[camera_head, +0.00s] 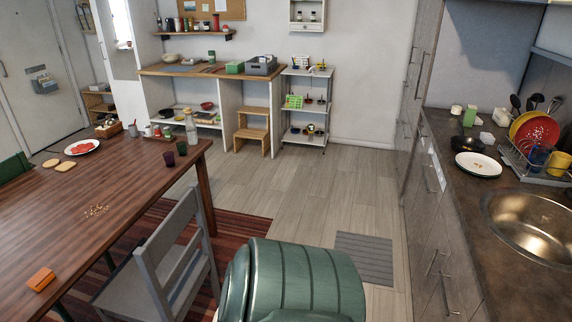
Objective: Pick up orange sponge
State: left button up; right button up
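An orange sponge (41,279) lies on the wooden dining table (40,215), near the lower left of the view. It is a small block lying flat, with bare tabletop around it. Neither of my grippers is in view.
A grey chair (165,255) stands at the table's right side. A large green ribbed object (300,275) fills the bottom middle; I cannot tell what it is. Crumbs (96,210) and a plate (81,147) are on the table. The counter (515,290) with a sink is at right. Open floor (340,195) lies between.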

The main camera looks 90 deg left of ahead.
aim_at(42, 278)
jog(key=u, duration=4.65)
jog(key=k+l, duration=0.4)
jog(key=l+u, duration=0.05)
jog(key=l, duration=0.05)
